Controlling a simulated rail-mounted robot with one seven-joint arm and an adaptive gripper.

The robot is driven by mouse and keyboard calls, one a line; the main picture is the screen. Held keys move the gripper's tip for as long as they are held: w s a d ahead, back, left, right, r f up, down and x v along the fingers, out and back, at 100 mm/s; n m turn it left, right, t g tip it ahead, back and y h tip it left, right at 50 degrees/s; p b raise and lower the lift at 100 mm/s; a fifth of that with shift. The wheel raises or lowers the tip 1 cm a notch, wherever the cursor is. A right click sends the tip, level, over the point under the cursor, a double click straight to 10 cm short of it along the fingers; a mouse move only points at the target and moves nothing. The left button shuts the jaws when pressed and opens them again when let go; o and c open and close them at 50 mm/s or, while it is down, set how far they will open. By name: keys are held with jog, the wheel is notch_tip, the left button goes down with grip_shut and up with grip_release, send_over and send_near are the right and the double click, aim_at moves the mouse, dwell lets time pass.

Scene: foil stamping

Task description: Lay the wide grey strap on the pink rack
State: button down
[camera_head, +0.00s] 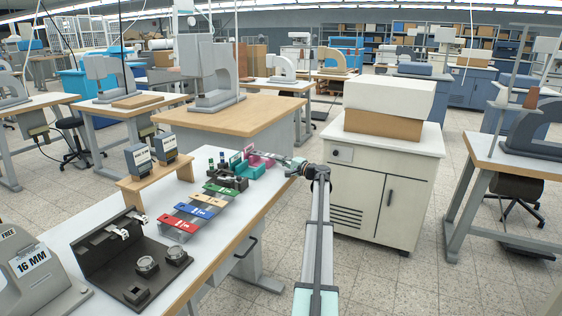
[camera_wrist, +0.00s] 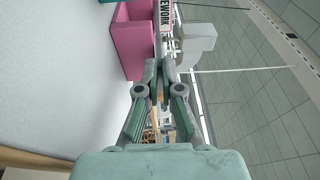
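My gripper (camera_head: 290,165) is at the table's right edge, just right of the pink rack (camera_head: 252,165). In the wrist view my gripper's fingertips (camera_wrist: 160,68) are close together, with at most a narrow gap. The pink rack (camera_wrist: 130,48) is ahead and to the left there, with a white REWORK label (camera_wrist: 166,14) beside it. A thin grey strip (camera_head: 263,153), perhaps the wide grey strap, runs over the pink rack toward my fingertips. I cannot tell whether the fingers grip it or whether it rests on the rack.
A teal rack (camera_head: 246,172) adjoins the pink one. Green, tan, blue and red card holders (camera_head: 195,212) line the table toward a black fixture (camera_head: 125,260). Two boxes stand on a wooden riser (camera_head: 150,178). A white cabinet (camera_head: 375,185) stands right, across a floor gap.

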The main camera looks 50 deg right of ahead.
jog(key=c, duration=1.2)
grip_release()
jog(key=shift+c, duration=0.2)
jog(key=s, duration=1.2)
jog(key=shift+a+f, duration=0.15)
jog(key=shift+f, duration=0.05)
